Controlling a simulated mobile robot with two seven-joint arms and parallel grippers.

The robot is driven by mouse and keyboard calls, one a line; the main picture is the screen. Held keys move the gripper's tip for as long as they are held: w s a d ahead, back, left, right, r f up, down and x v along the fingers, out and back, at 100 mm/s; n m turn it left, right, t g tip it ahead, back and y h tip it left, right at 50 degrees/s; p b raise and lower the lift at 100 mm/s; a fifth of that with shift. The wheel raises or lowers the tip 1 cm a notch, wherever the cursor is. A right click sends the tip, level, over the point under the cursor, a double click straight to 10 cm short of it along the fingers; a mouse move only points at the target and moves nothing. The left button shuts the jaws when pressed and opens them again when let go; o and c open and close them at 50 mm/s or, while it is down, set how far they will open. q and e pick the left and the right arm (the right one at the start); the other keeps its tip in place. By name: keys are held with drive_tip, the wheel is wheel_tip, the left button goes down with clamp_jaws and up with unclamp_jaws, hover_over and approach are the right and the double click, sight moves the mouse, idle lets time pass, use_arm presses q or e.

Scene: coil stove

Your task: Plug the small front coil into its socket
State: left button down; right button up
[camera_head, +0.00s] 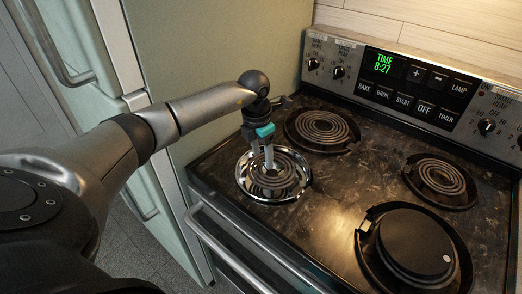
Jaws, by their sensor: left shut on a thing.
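The small front coil (286,176) is a dark spiral at the front left of the stove top. It lies over a shiny chrome drip bowl (244,186). My left gripper (269,167) points down onto the coil from above and is shut on it. The coil's plug end and its socket cannot be made out. My right gripper is not in view.
The dark stove top (330,190) also bears a back left coil (322,127), a back right coil (441,177) and a black round lidded pan or cover (415,245) at the front right. The control panel (410,85) rises behind. A fridge (205,60) stands close at the left. An oven handle (225,250) runs along the front.

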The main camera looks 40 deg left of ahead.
use_arm(q)
drive_tip(key=shift+d, duration=0.25)
drive_tip(key=shift+d+r, duration=0.1)
drive_tip(key=shift+d, duration=0.05)
idle(0.4)
drive_tip(key=shift+c, duration=0.2)
unclamp_jaws()
wheel_tip(320, 180, up, 8)
drive_tip(key=p, duration=0.6)
drive_tip(key=shift+p, duration=0.35)
drive_tip(key=shift+s, duration=0.1)
